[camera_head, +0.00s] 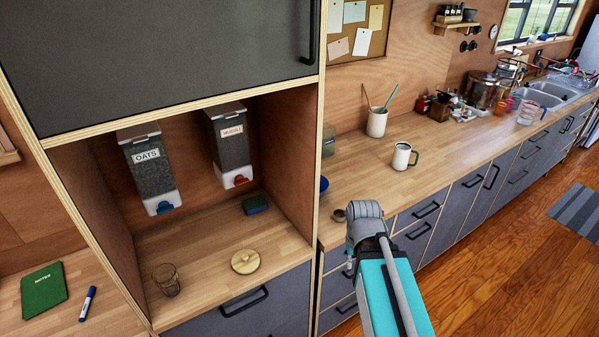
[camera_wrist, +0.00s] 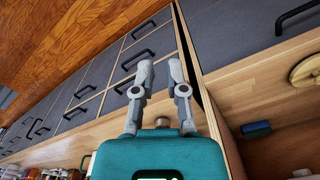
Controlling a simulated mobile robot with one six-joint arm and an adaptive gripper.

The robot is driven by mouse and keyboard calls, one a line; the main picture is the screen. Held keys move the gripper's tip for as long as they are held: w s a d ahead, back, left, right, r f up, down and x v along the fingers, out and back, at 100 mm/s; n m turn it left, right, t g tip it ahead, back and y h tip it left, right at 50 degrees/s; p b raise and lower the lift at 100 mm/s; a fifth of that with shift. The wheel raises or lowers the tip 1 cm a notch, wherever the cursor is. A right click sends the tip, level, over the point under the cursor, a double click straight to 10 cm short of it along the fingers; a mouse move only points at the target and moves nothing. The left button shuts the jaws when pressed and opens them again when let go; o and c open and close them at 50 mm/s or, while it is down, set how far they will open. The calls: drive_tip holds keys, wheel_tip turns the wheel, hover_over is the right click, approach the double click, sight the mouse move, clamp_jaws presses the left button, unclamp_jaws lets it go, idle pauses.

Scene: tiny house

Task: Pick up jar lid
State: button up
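The jar lid, a round pale wooden disc with a small knob (camera_head: 246,262), lies flat on the counter inside the open cupboard niche. It also shows at the right edge of the wrist view (camera_wrist: 305,70), partly cut off. My gripper (camera_wrist: 161,66) is open, its two grey fingers apart with nothing between them. It is outside the niche, to the right of its side panel, in front of the drawers. In the head view my arm hides most of it.
The niche's upright side panel (camera_head: 309,180) stands between my arm and the lid. A glass (camera_head: 167,279) stands left of the lid, and a dark blue-green item (camera_head: 254,204) lies behind it. Dispensers for oats (camera_head: 149,170) and muesli (camera_head: 230,145) hang above. A mug (camera_head: 401,157) stands on the right counter.

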drive_tip(key=o, duration=0.4)
drive_tip(key=shift+w+a, duration=0.15)
drive_tip(key=shift+o, duration=1.3)
drive_tip(key=w+a+r+n+p, duration=0.1)
drive_tip(key=w+a+n, duration=0.2)
drive_tip(key=a, duration=0.2)
drive_tip(key=shift+w, duration=0.35)
wheel_tip(320, 180, up, 3)
drive_tip(key=n+p, duration=0.3)
drive_tip(key=n, duration=0.9)
hover_over(244, 255)
drive_tip(key=shift+w, duration=0.15)
drive_tip(key=shift+d+f, duration=0.1)
drive_tip(key=shift+f, duration=0.05)
wheel_tip(244, 255, down, 8)
drive_tip(key=b, duration=0.8)
drive_tip(key=shift+f+b, duration=0.2)
drive_tip(key=shift+b, duration=0.1)
drive_tip(key=shift+s+f+b, duration=0.2)
drive_tip(key=shift+f+b, duration=2.4)
